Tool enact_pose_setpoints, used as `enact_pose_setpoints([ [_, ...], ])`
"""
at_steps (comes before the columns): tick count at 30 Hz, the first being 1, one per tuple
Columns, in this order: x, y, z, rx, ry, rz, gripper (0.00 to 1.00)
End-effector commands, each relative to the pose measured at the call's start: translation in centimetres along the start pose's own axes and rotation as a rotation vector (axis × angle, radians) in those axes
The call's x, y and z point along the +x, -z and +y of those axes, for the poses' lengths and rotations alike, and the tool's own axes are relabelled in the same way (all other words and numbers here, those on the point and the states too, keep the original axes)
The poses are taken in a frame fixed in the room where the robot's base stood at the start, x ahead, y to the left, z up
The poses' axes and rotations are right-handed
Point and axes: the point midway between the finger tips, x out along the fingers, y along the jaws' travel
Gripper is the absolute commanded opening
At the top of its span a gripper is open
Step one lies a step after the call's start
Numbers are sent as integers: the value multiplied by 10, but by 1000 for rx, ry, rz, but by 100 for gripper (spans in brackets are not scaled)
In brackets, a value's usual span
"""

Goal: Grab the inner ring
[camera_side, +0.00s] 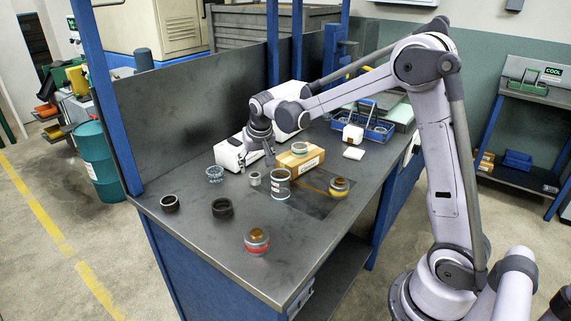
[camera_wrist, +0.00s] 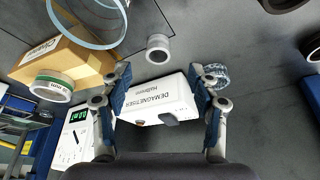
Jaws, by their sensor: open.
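Several rings stand on the grey bench; none is marked as the inner ring. A small metal ring (camera_side: 255,178) stands below and left of my gripper (camera_side: 268,153) in the side view. The small ring (camera_wrist: 158,50) also shows in the wrist view, beyond my fingertips (camera_wrist: 160,82). My gripper is open and empty, its fingers apart above a white demagnetiser (camera_wrist: 152,100). A larger blue-rimmed ring (camera_side: 280,186) stands right of the small one. A green-banded ring (camera_side: 299,148) lies on a cardboard box (camera_side: 302,163). A bluish cage-like ring (camera_side: 215,173) stands to the left.
Two dark rings (camera_side: 222,209) lie at the front left. A red-banded round part (camera_side: 256,242) and a yellow-banded one (camera_side: 339,187) stand nearer the right edge. A blue basket (camera_side: 372,128) is at the back. Bare bench lies between the front parts.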

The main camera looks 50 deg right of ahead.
Motion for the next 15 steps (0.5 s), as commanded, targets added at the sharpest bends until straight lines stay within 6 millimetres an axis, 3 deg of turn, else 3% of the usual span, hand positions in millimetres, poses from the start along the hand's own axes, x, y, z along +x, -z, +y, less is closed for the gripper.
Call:
enact_pose_setpoints([
  [8,20,0,1,0,1,0,61],
  [15,51,1,3,-1,1,0,61],
])
